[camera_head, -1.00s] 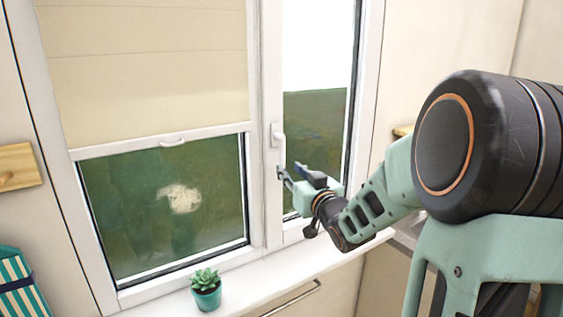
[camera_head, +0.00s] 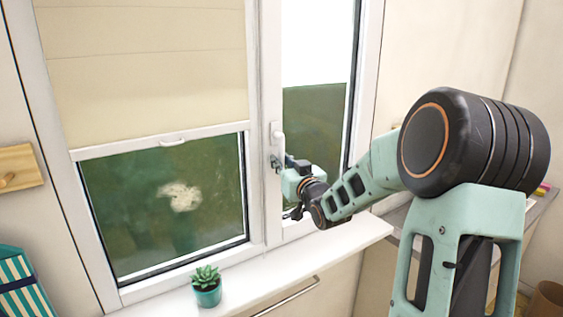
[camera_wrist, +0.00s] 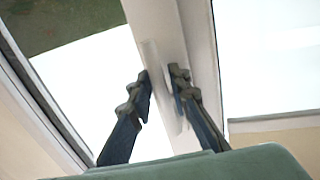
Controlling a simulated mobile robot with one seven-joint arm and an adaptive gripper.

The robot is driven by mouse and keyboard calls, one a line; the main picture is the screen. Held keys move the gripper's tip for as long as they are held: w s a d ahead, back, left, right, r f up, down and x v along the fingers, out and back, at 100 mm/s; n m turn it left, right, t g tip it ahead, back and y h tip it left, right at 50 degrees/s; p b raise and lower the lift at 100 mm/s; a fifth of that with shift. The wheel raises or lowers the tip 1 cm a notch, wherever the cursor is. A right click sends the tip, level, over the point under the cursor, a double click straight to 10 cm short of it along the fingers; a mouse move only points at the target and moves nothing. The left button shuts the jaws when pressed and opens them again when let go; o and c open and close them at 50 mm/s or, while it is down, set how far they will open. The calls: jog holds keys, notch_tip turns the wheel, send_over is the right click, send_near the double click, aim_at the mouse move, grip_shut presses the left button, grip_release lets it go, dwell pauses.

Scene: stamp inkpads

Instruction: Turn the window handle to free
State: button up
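The white window handle (camera_head: 278,140) points downward on the frame post between the two window panes. In the wrist view the pale handle (camera_wrist: 158,78) runs between my two dark fingers. My gripper (camera_head: 276,163) is at the lower end of the handle in the head view. In the wrist view my gripper (camera_wrist: 162,78) is open, with one finger on each side of the handle. Whether either finger touches it I cannot tell. The handle's lower end is partly hidden by the fingers in the head view.
A potted succulent (camera_head: 206,288) stands on the white sill (camera_head: 330,247), left of my arm. A beige blind (camera_head: 150,65) covers the upper left pane. A wooden piece (camera_head: 20,168) and a striped box (camera_head: 18,285) are at the far left. A counter is at the right.

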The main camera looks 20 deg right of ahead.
grip_shut()
jog(key=shift+f+b, duration=0.1)
jog(key=shift+b, duration=0.25)
jog(key=shift+d+f+n+b, duration=0.15)
jog(key=shift+d+n+b, duration=0.2)
jog(key=shift+b, duration=0.55)
jog(key=w+d+r+n+t+y+b, duration=0.1)
jog(key=d+r+n+y+b, duration=0.3)
jog(key=n+b, duration=1.3)
notch_tip(320, 180, up, 4)
jog(key=shift+w+d+f+n, duration=0.25)
jog(key=shift+w+d+n, duration=0.2)
jog(key=shift+d+n, duration=0.7)
jog(key=shift+a+r, duration=0.1)
jog(key=shift+r, duration=0.1)
